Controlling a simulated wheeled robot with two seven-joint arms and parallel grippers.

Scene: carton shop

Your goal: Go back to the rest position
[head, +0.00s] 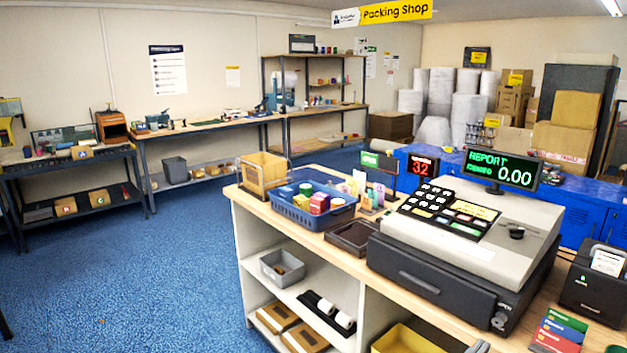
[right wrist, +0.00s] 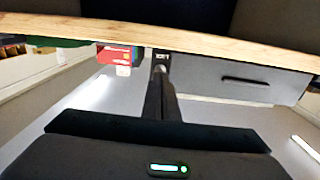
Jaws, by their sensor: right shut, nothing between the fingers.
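My right gripper (right wrist: 160,68) shows in the right wrist view, with its dark fingers together and nothing between them. Its tips are close to the wooden counter edge in that picture; I cannot tell whether they touch it. In the head view only a small pale piece shows at the bottom edge, perhaps part of my right arm. My left gripper is in neither view.
The wooden counter (head: 335,235) carries a cash register (head: 465,250), a blue basket (head: 300,208), a dark tray (head: 353,237), a receipt printer (head: 595,285) and coloured boxes (head: 560,332). Shelves below hold a grey bin (head: 282,268). Blue floor (head: 165,275) at left is clear.

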